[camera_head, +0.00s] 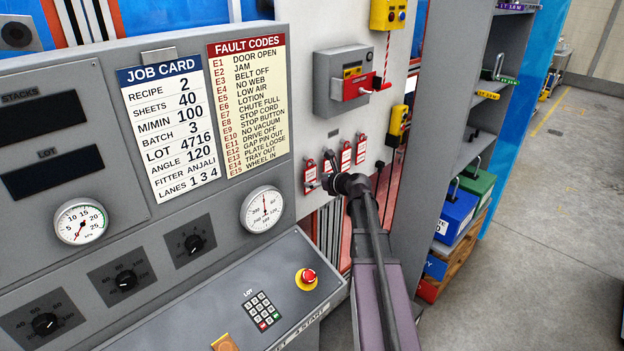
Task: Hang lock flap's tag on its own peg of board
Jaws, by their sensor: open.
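A pale upright board (330,25) carries a row of red-and-white tags (361,149) low down, hanging side by side. Their lettering is too small to read, so I cannot tell which belongs to the lock flap. Above them a grey box (343,62) has a red flap-like part (355,87) across its front, with a red piece at its right. My gripper (329,170) is open at the left part of the tag row, seen from behind. It partly covers that area. I cannot tell whether it touches a tag.
A job card (165,130) and a fault codes sheet (248,105) are on the grey console at left. A red stop button (307,277) is on its sloping desk. Shelves with blue (456,215) and green (477,186) boxes stand at right; open floor lies beyond.

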